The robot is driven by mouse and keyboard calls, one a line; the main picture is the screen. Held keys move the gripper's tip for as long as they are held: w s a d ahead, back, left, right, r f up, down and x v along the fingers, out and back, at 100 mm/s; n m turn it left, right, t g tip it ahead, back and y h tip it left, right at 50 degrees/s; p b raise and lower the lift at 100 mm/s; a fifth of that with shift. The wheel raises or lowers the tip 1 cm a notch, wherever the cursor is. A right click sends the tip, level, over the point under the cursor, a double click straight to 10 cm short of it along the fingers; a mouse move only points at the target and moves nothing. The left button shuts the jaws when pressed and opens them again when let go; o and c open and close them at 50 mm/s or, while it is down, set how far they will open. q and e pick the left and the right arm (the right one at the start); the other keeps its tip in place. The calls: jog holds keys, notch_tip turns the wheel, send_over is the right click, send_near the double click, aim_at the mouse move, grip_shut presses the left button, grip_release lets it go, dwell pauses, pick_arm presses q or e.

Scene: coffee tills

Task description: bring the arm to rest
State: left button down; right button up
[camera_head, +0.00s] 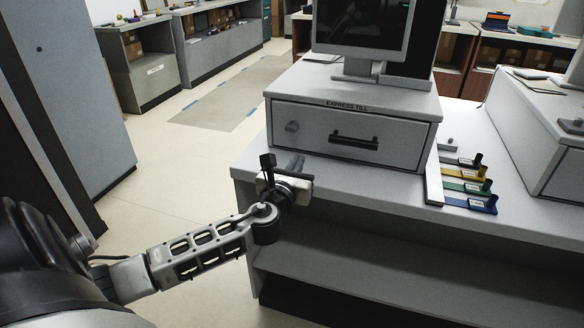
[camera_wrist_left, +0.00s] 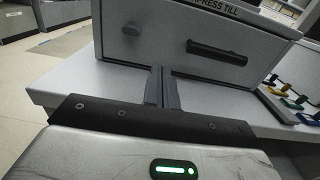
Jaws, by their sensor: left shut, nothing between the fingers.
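My left gripper (camera_head: 296,164) is at the front left edge of the counter, in front of the express till (camera_head: 320,140). In the left wrist view, the fingers of the left gripper (camera_wrist_left: 162,88) stand together with nothing between them. The handle also shows in the left wrist view (camera_wrist_left: 216,52), to the right of my fingers. The till front looks closed. My right gripper is not in view.
A monitor (camera_head: 362,28) stands on the till. To its right, a rack holds several coloured pieces (camera_head: 470,188) on the counter (camera_head: 400,225). A second till (camera_head: 545,140) is at the right. A grey cabinet (camera_head: 75,90) stands at the left. The floor (camera_head: 175,160) between is clear.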

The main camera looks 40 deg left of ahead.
pick_arm(q)
jog(key=s+d+f+n+g+h, duration=0.4)
jog(key=s+d+f+n+h, duration=0.1)
jog(key=s+d+f+n, duration=0.7)
jog(key=s+d+f+n+g+h, duration=0.1)
jog(key=s+d+n+h, duration=0.1)
jog(key=s+d+n, duration=0.3)
jog(key=s+d+f+n+g+h+p, duration=0.1)
jog(key=s+d+n+h, duration=0.2)
jog(key=s+d+n, duration=0.2)
jog(key=d+n, duration=0.3)
jog(key=n, duration=0.4)
jog(key=shift+f+n, duration=0.2)
jog(key=shift+n, duration=0.2)
jog(key=shift+w, duration=0.1)
